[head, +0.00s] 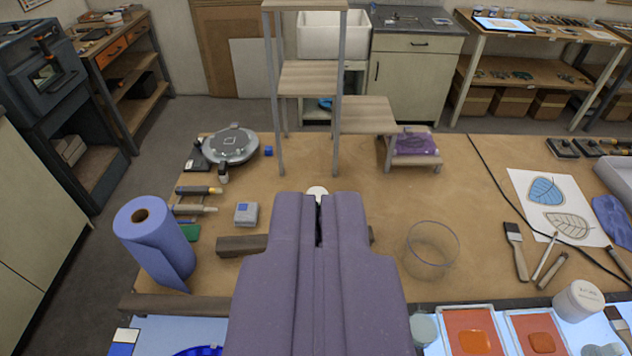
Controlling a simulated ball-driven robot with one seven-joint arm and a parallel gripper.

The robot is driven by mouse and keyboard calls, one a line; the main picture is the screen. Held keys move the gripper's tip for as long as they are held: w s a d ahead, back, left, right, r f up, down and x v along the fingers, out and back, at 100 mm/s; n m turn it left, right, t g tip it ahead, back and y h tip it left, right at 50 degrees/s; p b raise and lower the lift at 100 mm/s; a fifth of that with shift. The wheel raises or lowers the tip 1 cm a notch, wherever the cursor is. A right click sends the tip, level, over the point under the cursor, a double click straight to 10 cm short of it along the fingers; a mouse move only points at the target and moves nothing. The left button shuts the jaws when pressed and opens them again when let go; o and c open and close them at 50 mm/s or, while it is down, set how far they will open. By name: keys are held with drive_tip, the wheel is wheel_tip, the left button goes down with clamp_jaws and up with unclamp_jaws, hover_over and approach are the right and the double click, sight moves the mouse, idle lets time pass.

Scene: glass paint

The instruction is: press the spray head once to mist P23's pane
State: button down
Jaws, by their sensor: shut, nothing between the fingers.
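My gripper (318,198) reaches forward over the middle of the workbench, its two fingers shut together with nothing between them. A small white rounded top (317,189) shows just beyond the fingertips. It may be the spray head, but the fingers hide what is below it, and I cannot tell whether they touch it. No label reading P23 is legible, so I cannot tell which pane is P23's. A purple patterned piece (417,144) lies on a low wooden step at the back of the bench.
A tall stepped wooden stand (366,114) rises behind the fingertips. A blue paper roll (152,238) stands left, and a clear glass bowl (431,250) stands right. Orange paint trays (472,331) line the front right. Bare bench (452,190) lies right of the gripper.

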drive_tip(key=w+a+f+m+g+y+p, duration=0.1)
drive_tip(key=w+a+m+g+y+p, duration=0.15)
drive_tip(key=w+p, duration=1.7)
drive_tip(key=w+d+f+m+g+p, duration=0.1)
drive_tip(key=w+f+m+g+p, duration=0.1)
drive_tip(key=w+f+p, duration=0.3)
drive_tip(key=w+d+f+m+g+h+p, duration=0.1)
drive_tip(key=w+f+m+p, duration=0.2)
drive_tip(key=f+p, duration=0.9)
drive_tip(key=shift+w+d+g+p, duration=0.35)
drive_tip(key=shift+w+d, duration=0.05)
drive_tip(key=shift+w, duration=0.85)
drive_tip(key=shift+h, duration=0.25)
wheel_tip(320, 180, down, 9)
drive_tip(key=b, duration=0.8)
drive_tip(key=shift+r, duration=0.15)
